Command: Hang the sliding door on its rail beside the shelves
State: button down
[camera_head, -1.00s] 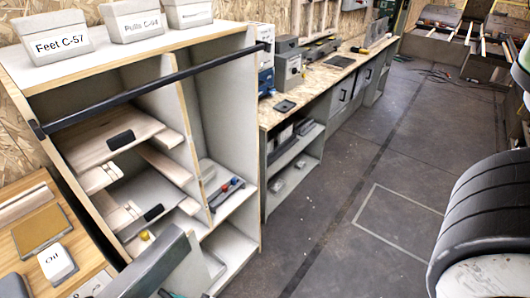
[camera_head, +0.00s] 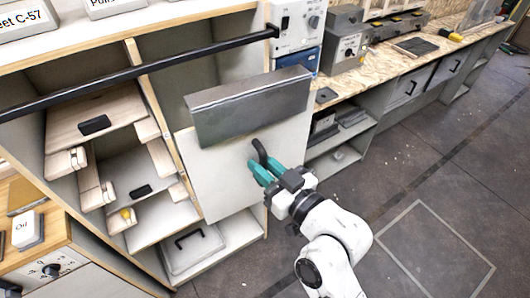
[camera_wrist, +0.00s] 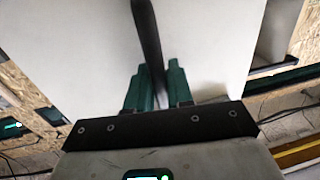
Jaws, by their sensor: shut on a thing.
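The sliding door (camera_head: 225,175) is a pale panel with a grey metal strip (camera_head: 250,105) along its top and a dark handle. My gripper (camera_head: 260,170) is shut on the door's handle; the wrist view shows the handle (camera_wrist: 147,45) between the teal fingers (camera_wrist: 155,85). The door is upright, slightly tilted in the picture, in front of the right part of the shelves (camera_head: 155,95). The black rail (camera_head: 130,72) runs along the shelf front, above and left of the door. The strip's top is below the rail's right end in the picture; I cannot tell their gap in depth.
Drawers and a lidded bin (camera_head: 195,248) sit in the shelves. A wooden-topped cabinet (camera_head: 50,235) with a white oil box (camera_head: 27,230) stands front left. A workbench (camera_head: 390,65) with machines extends right. The floor (camera_head: 400,200) at right is open.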

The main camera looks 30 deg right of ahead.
jog(key=r, duration=0.2)
jog(key=s+r, duration=0.1)
jog(key=shift+a+r+n+y, duration=0.3)
jog(key=shift+r+y, duration=0.05)
jog(key=shift+y, duration=0.05)
jog(key=shift+a+r, duration=0.15)
jog(key=shift+r, duration=0.1)
jog(key=w+f+p, duration=0.1)
jog(key=w, duration=1.4)
jog(key=shift+w+f, duration=0.35)
jog(key=shift+w, duration=0.05)
dwell(0.4)
jog(key=c, duration=1)
grip_release()
jog(key=shift+o, duration=0.4)
